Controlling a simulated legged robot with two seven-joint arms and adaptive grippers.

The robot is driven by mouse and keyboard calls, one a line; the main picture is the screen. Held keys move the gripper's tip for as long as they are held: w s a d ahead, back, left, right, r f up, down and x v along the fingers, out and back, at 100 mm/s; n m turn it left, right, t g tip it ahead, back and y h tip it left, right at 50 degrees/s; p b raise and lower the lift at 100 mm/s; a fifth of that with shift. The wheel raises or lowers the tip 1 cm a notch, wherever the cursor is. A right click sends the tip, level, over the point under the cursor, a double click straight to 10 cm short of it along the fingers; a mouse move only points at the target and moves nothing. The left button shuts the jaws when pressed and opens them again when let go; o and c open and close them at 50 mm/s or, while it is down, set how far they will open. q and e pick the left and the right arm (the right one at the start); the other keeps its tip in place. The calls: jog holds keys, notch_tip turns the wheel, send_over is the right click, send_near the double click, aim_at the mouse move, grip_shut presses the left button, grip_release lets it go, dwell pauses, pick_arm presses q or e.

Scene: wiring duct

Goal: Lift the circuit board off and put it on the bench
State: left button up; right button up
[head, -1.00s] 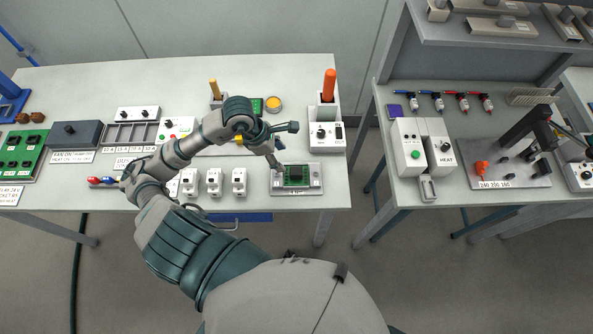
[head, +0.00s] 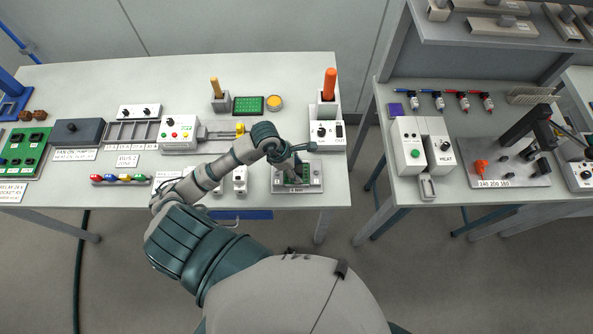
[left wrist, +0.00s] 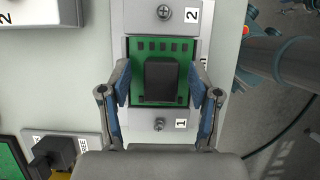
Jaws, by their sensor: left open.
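The green circuit board (left wrist: 185,48) with a black block (left wrist: 161,80) on it sits in a light grey holder (left wrist: 166,20) on the bench. The holder has a screw at each end, beside labels 1 and 2. In the head view the board (head: 306,174) is partly hidden by my left gripper (head: 297,172), and the holder (head: 280,182) is near the bench's front right. In the left wrist view my left gripper (left wrist: 160,86) is open, with one fingertip at each side of the board; contact cannot be told. My right gripper is not in view.
The bench (head: 80,85) has free room at the back left. A grey unit (head: 325,135) with an orange handle stands behind the holder. White blocks (head: 240,180) stand left of it. Another green board (head: 248,104) and a yellow round item (head: 275,102) lie farther back.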

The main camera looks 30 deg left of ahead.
aim_at(300, 170)
pick_arm(q)
jog(key=c, duration=1.1)
jog(key=shift+r, duration=0.1)
jog(key=shift+w+r, duration=0.1)
jog(key=shift+r, duration=0.7)
jog(key=shift+s+d+r, duration=0.1)
jog(key=shift+s+r, duration=0.15)
jog(key=shift+r, duration=0.2)
jog(key=shift+s+r, duration=0.2)
jog(key=shift+r, duration=0.25)
jog(key=s, duration=0.2)
jog(key=s+b, duration=0.1)
jog(key=shift+s+d, duration=0.35)
jog(key=shift+d, duration=0.05)
jog(key=s+d+p, duration=0.1)
jog(key=s+p, duration=0.2)
jog(key=s+r+p, duration=0.1)
jog(key=s+p, duration=0.3)
jog(key=s+d+p, duration=0.1)
jog(key=s+p, duration=0.3)
jog(key=shift+s+d+r, duration=0.15)
jog(key=shift+d+r, duration=0.1)
jog(key=shift+d, duration=0.1)
